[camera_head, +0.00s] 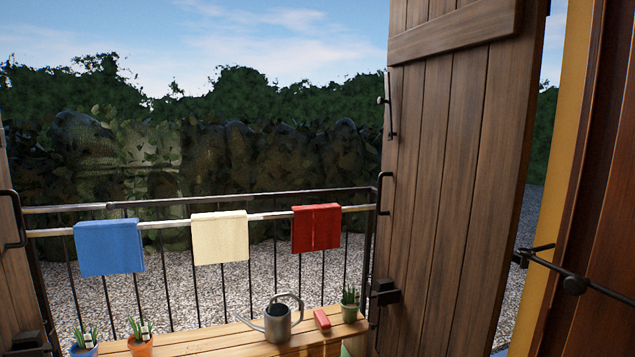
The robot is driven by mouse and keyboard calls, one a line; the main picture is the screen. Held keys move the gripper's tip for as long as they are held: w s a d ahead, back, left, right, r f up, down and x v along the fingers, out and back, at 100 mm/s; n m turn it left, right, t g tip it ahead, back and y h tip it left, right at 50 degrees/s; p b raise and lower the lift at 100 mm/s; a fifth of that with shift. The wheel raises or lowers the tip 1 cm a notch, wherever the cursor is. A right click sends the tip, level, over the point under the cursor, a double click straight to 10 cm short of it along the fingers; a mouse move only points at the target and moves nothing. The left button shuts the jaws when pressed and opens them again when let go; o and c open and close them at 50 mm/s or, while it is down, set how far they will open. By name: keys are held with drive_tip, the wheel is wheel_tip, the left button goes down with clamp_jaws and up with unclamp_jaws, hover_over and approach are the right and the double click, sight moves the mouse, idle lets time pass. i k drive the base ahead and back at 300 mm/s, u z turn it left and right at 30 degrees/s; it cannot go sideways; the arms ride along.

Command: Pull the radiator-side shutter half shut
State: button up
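A brown plank shutter (450,180) stands open on the right. It has a dark pull handle (384,194) and a bolt (389,105) along its free left edge, and a latch block (385,292) low down. Part of a second wooden shutter (14,280) shows at the left edge, with its own dark handle (14,220). No radiator is in view, so I cannot tell which shutter is the radiator-side one. My gripper is not visible, and nothing shows touching either shutter.
A railing carries blue (109,247), cream (220,237) and red (316,228) cloths. A wooden shelf (195,340) holds potted plants, a watering can (278,322) and a red block (322,319). A dark rod with a knob (575,285) crosses the right side.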

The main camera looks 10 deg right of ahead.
sight(466, 74)
drive_tip(key=u, duration=0.3)
drive_tip(key=i, duration=1.3)
drive_tip(key=z, duration=0.55)
drive_tip(key=i, duration=0.6)
drive_tip(key=z, duration=0.5)
